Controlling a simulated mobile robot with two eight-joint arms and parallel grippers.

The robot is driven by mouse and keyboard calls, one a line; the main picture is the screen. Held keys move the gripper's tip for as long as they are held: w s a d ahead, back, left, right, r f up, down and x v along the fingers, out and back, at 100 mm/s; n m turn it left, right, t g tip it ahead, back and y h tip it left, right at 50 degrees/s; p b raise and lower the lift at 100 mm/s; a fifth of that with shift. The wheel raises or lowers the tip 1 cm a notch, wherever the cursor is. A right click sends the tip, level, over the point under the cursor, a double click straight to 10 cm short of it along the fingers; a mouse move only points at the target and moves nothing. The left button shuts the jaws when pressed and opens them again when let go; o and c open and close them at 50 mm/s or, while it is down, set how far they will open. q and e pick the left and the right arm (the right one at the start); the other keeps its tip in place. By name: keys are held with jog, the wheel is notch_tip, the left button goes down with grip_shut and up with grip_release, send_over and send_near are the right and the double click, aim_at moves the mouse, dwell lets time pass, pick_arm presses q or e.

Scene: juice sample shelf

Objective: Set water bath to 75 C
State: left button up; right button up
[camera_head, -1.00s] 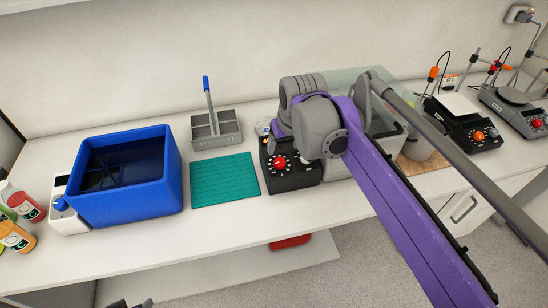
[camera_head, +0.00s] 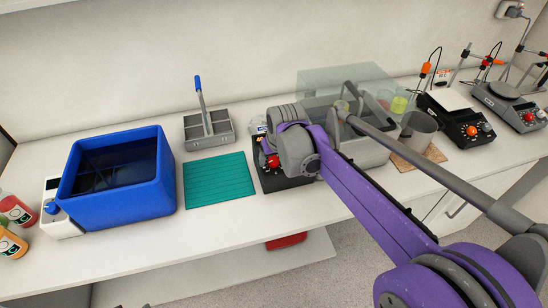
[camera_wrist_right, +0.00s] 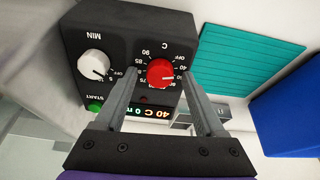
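The water bath (camera_head: 360,152) is a tank under a clear lid, with a black control box (camera_head: 285,182) at its left front. The red temperature knob (camera_head: 272,161) is partly hidden by my right arm in the head view. In the right wrist view, upside down, the red knob (camera_wrist_right: 160,73) has a C scale around it, and the lit display (camera_wrist_right: 143,111) seems to read 40 C 0 m. My right gripper (camera_wrist_right: 161,75) is open, with one finger on each side of the red knob and small gaps visible. My left gripper is not in view.
A white MIN knob (camera_wrist_right: 93,66) and a green START button (camera_wrist_right: 95,106) sit beside the red knob. A green mat (camera_head: 219,181), a blue tub (camera_head: 120,209) and a grey rack (camera_head: 209,137) stand to the left. A beaker (camera_head: 418,130) stands at right.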

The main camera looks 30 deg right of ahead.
grip_shut()
